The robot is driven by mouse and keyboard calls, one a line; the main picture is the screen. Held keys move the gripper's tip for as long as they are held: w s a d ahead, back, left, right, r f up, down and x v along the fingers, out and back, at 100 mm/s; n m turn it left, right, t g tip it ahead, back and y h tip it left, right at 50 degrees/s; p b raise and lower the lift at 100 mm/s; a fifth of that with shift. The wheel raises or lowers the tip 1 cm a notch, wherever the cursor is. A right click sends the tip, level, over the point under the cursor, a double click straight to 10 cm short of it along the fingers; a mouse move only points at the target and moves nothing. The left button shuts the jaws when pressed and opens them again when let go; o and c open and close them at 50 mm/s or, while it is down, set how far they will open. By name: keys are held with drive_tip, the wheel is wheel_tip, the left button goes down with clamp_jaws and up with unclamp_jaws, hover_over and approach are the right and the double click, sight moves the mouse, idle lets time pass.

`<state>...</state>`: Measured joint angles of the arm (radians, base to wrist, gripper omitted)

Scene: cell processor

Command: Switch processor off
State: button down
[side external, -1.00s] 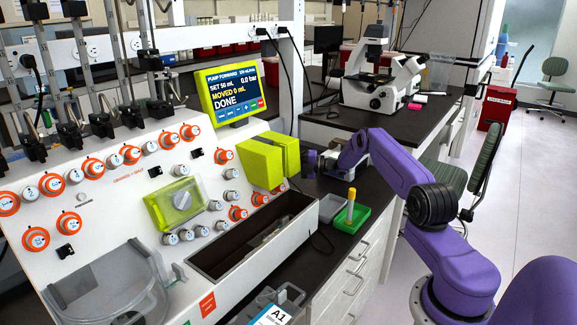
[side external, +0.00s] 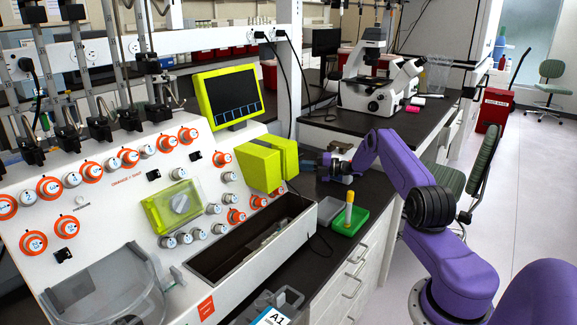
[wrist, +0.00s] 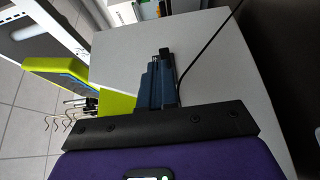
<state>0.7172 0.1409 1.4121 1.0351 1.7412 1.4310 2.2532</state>
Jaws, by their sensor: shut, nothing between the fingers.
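The cell processor (side external: 100,225) is the large white machine with orange-ringed knobs in the side view. Its lime-framed screen (side external: 228,97) is dark, with no readout text and only a faint row of boxes along the bottom. My gripper (side external: 303,164) is at the far right end of the machine, beside the lime-green block (side external: 259,168), which partly hides it. In the wrist view my gripper (wrist: 164,55) is shut and empty, its tips before the plain grey side panel (wrist: 225,70). No power switch is visible; the fingers hide part of the panel.
A black cable (wrist: 205,50) runs over the panel to the right of my fingers. A green tray (side external: 350,219) with a yellow-capped tube (side external: 349,212) stands on the dark bench below my arm. A microscope (side external: 378,90) stands on the bench behind.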

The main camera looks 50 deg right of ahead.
drive_tip(key=v, duration=1)
drive_tip(key=shift+s+d, duration=0.15)
drive_tip(key=shift+s, duration=0.15)
